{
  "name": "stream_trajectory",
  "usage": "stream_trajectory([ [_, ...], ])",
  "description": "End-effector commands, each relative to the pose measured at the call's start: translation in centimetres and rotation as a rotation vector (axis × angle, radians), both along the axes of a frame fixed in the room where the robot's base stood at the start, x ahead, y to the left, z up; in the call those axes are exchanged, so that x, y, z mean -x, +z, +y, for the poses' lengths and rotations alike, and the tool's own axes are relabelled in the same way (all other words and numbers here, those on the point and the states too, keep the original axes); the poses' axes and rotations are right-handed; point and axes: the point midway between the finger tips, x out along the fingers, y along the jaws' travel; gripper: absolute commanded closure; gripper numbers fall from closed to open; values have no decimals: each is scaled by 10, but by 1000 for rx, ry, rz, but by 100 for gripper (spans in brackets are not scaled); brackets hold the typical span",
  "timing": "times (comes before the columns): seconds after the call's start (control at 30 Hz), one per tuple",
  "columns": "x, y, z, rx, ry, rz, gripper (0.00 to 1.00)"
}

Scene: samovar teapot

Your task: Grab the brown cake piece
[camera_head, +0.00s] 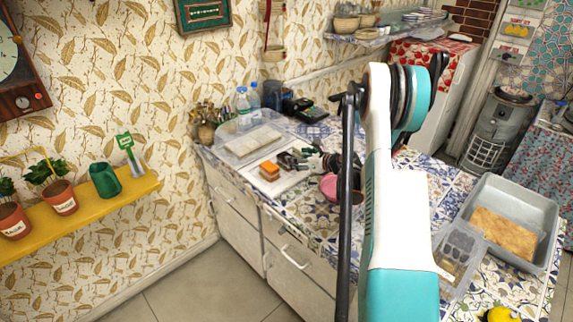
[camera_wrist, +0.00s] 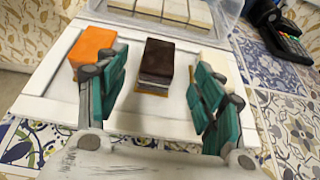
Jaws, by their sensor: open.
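The brown cake piece (camera_wrist: 158,62) has a dark top and pale layered sides. It sits on a white board (camera_wrist: 60,92) in the wrist view, roughly midway between my fingers in the picture. My gripper (camera_wrist: 159,72) is open and empty, with one finger left and one right of the brown piece and visible gaps on both sides. In the head view my gripper (camera_head: 293,158) is low over the board, and the brown piece cannot be made out there.
An orange cake piece (camera_wrist: 92,44) stands close by my left finger; a cream piece (camera_wrist: 218,62) is behind my right finger. A clear container (camera_wrist: 228,10) with pale slices lies behind. A dark card terminal (camera_wrist: 278,32) is at right. A pink plate (camera_head: 328,187) is nearby.

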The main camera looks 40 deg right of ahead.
Motion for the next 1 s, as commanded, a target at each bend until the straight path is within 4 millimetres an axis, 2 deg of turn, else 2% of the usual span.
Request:
stream_trajectory([
  [0.1, -13, -6, 1, 1, 0, 0, 38],
  [0.37, -25, -12, 4, 1, 1, 0, 38],
  [0.67, -61, -30, 8, 3, 1, 0, 38],
  [0.9, -64, -29, 8, 1, -1, 0, 38],
  [0.93, -64, -29, 8, 1, -1, 0, 41],
  [1.0, -64, -29, 8, 1, -1, 0, 56],
])
